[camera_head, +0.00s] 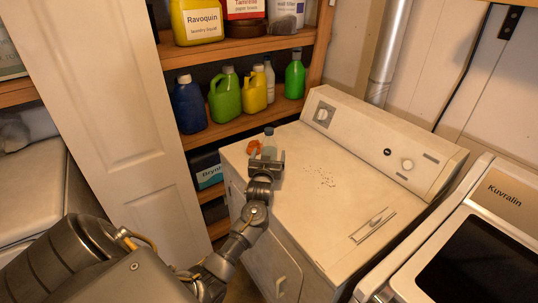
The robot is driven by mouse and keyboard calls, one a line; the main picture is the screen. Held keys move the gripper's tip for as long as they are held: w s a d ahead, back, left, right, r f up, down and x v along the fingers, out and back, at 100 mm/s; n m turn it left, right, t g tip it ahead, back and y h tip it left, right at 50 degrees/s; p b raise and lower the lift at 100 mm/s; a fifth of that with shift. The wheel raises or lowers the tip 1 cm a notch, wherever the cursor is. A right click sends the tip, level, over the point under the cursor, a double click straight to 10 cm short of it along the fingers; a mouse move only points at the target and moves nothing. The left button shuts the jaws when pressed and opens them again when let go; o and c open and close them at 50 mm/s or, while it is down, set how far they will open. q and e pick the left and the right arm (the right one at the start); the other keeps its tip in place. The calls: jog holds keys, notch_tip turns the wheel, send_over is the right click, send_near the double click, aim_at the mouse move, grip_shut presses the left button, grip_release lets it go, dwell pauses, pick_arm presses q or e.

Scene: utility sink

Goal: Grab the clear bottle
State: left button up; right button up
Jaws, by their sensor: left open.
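A clear bottle (269,141) with a grey-blue cap stands upright on the white machine's top (330,200), near its back left corner. My left gripper (267,158) is open just in front of it and hides its lower part. I cannot tell whether the fingers touch the bottle. A small orange object (253,148) lies just left of the bottle. Another clear bottle (269,80) stands on the shelf behind, between the yellow and green bottles. My right gripper is not in view.
The shelf (230,130) holds a blue jug (188,104), a green jug (225,95), a yellow jug (254,90) and a green bottle (295,74). A white door (120,130) stands left. A second machine (480,240) is at right. The machine top's middle is mostly clear.

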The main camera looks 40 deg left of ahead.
pick_arm(q)
jog(key=shift+w+a+r, duration=0.1)
jog(key=shift+a+r, duration=0.05)
jog(key=shift+a, duration=0.05)
jog(key=shift+p+x, duration=1.1)
jog(key=shift+x, duration=1.3)
jog(key=c, duration=1.4)
